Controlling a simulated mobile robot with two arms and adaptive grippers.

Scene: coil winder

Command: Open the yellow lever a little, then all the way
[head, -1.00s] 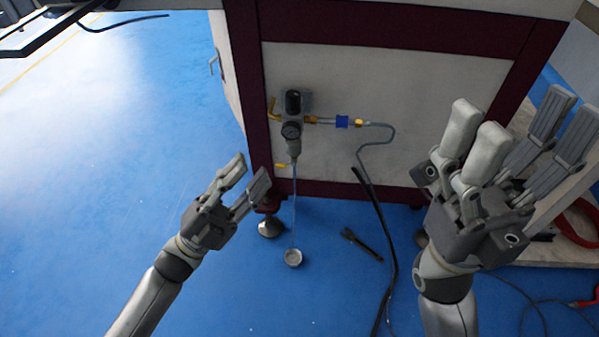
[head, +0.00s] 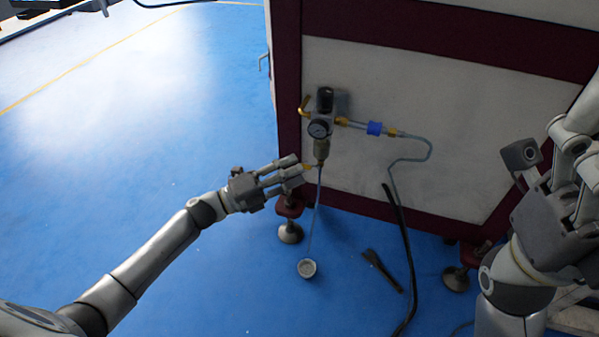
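The yellow lever (head: 308,167) is small and sits at the bottom of the air filter regulator (head: 321,128) on the machine's side panel, above a thin clear drain tube. My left gripper (head: 301,166) reaches in from the left, with its fingertips at the lever's left end. The fingers are close together and partly cover the lever. I cannot tell whether they touch or grip it. A small round metal cup (head: 307,268) stands on the floor below the tube.
A brass elbow (head: 303,108), a blue fitting (head: 375,128) and a grey hose join the regulator line. A black cable (head: 400,240) hangs to the floor beside a dark tool-like object (head: 382,271). The machine's feet (head: 290,232) stand nearby. The blue floor at left is clear.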

